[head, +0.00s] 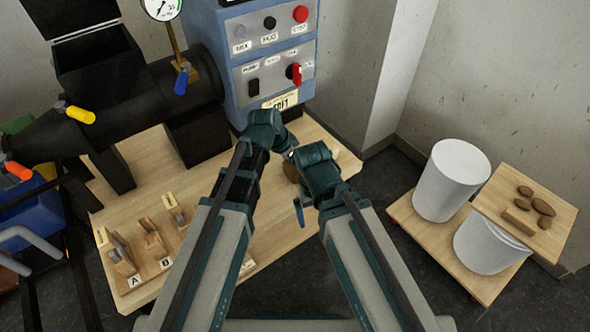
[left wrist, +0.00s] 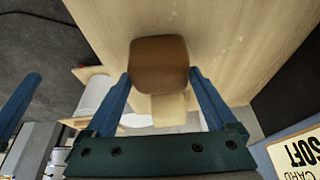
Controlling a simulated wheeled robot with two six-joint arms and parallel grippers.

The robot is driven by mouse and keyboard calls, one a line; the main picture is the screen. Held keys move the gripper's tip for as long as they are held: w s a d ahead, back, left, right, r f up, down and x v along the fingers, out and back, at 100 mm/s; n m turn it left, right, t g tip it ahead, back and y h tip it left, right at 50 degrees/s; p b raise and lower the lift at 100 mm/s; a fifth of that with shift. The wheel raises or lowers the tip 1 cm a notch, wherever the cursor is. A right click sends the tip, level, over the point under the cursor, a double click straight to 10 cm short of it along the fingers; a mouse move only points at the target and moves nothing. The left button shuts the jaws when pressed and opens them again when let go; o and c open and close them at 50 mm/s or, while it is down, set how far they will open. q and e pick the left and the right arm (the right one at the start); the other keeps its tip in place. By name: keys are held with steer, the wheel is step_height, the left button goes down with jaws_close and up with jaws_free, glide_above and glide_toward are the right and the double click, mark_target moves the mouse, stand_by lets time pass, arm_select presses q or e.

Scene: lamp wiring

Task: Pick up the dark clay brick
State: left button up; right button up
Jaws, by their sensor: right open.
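A dark brown clay brick (left wrist: 159,64) is at the fingertips of my left gripper (left wrist: 160,85) in the left wrist view, with one blue finger on each side. I cannot tell whether the fingers press on it or stand just apart. A pale block or tag (left wrist: 172,108) shows just beside the brick. In the head view a small brown part (head: 291,171) shows between my two grippers, mostly hidden by them. My left gripper's fingers are hidden there. My right gripper (head: 300,210) is open and empty, close beside, over the table's right part.
The wooden table (head: 150,165) carries labelled wooden stands (head: 122,262) at the left. A black machine (head: 140,100) and a blue control box (head: 265,55) stand behind. At the right, a board (head: 555,215) with several clay lumps rests on one of two white buckets (head: 450,180).

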arm_select(q)
jaws_close()
steer(key=shift+r, duration=0.1)
step_height(320, 180, up, 10)
steer(key=p, duration=1)
